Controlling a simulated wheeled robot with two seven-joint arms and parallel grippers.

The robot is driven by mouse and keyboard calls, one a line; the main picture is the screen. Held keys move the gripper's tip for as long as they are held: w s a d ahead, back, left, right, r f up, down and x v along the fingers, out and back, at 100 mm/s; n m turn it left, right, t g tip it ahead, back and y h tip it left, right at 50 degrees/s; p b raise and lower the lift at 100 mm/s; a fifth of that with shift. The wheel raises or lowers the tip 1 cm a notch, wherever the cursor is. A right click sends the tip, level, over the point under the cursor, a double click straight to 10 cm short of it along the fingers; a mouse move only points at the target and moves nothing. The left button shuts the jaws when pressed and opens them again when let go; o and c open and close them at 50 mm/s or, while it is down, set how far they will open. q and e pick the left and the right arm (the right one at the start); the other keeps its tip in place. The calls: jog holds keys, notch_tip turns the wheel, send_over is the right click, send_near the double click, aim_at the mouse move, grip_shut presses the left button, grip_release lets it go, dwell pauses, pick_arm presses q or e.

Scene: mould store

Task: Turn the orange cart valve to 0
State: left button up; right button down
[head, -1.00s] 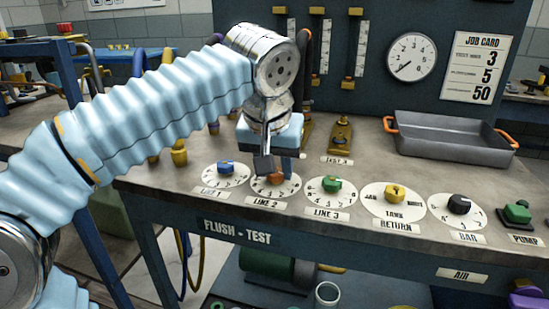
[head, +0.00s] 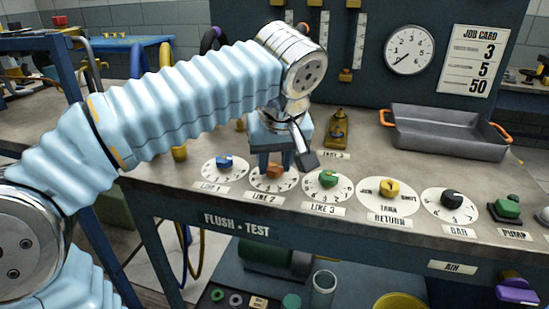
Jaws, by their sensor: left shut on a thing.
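The orange valve (head: 275,172) is a small knob on the round white dial (head: 290,184) labelled LINE 2, on the cart's grey top. My left gripper (head: 275,164) comes down on it from above, with its two fingers shut on the knob's sides. The gripper and fingers hide part of the knob and the back of its dial, so I cannot read which mark it points to. My right gripper is not in view.
A blue knob (head: 225,161) on LINE 1 stands close on the left and a green knob (head: 328,179) on LINE 3 close on the right. Further right are a yellow knob (head: 390,187), a black knob (head: 452,198) and a green pump button (head: 508,207). A grey tray (head: 450,143) stands behind.

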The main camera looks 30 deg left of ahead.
pick_arm(q)
jog(key=o, duration=1)
jog(key=p+v, duration=0.3)
jog(key=v, duration=1)
jog(key=shift+d+r, duration=0.1)
jog(key=shift+r, duration=0.3)
jog(key=shift+s, duration=0.1)
